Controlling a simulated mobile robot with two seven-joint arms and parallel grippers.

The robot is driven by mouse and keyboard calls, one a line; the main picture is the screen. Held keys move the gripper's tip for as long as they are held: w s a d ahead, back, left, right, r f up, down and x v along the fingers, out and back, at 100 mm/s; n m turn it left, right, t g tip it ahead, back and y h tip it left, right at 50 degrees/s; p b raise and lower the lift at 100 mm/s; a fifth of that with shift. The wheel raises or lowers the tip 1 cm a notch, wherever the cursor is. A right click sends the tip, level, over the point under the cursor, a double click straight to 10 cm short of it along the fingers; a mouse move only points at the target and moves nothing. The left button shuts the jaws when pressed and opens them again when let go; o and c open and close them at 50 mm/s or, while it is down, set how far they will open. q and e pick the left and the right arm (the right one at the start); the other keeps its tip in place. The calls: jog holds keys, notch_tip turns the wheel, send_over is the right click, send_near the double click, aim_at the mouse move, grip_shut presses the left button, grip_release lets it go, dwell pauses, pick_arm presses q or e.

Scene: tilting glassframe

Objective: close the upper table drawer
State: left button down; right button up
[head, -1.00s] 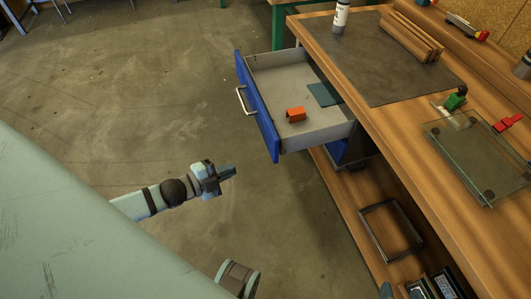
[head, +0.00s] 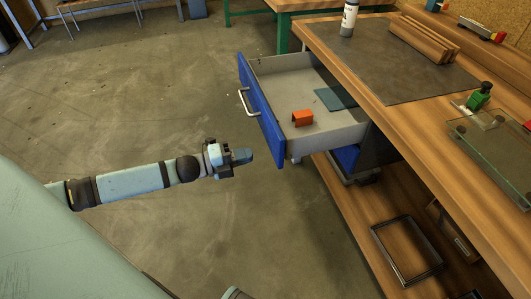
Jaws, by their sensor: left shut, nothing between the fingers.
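The upper table drawer (head: 351,138) is pulled out from under the wooden workbench (head: 389,126). Its blue front (head: 262,112) with a metal handle (head: 245,102) faces left. Inside lie an orange block-like piece (head: 302,118) and a flat teal piece (head: 336,99). My left gripper (head: 243,156) is shut and empty. In the picture it is just left of the near lower end of the blue front, with a small gap between them. My right gripper is not in view.
Another blue drawer front (head: 346,157) shows below the open drawer. The bench top holds a dark mat (head: 390,65), a bottle (head: 349,18), wooden strips (head: 424,38) and a glass plate (head: 495,150). A dark frame (head: 408,250) lies on the lower shelf. Floor left of the drawer is clear.

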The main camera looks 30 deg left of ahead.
aim_at(274, 149)
pick_arm(q)
jog(key=x, duration=0.5)
jog(key=shift+b, duration=0.4)
jog(key=shift+w+d, duration=0.3)
jog(key=shift+w, duration=0.05)
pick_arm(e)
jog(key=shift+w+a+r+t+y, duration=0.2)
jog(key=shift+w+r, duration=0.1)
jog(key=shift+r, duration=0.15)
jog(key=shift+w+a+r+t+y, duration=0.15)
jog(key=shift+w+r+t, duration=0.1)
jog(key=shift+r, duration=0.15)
